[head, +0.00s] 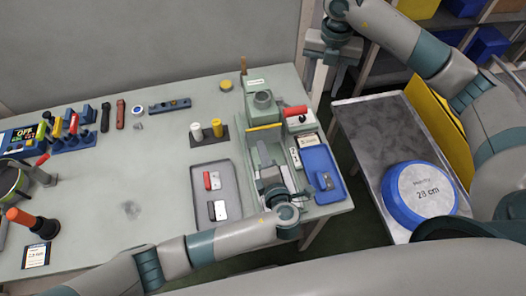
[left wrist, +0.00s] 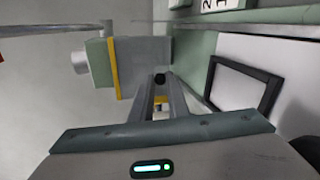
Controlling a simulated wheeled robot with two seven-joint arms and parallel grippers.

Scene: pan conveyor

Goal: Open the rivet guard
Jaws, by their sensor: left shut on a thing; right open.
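The rivet machine (head: 262,104) is a pale green press at the right part of the table. A yellow-edged bar (head: 264,127) crosses its front; in the left wrist view the yellow strip (left wrist: 113,68) borders a grey block. My left gripper (head: 267,174) reaches over the front of the machine. In the left wrist view its fingers (left wrist: 157,88) are shut around a small dark knob (left wrist: 160,78), which looks like the guard's handle. The guard panel itself is hard to make out. My right gripper (head: 334,46) is open and empty, away at the top right.
A red-handled unit (head: 297,117) stands close by. A side bench (head: 365,122) carries a blue disc (head: 420,192).

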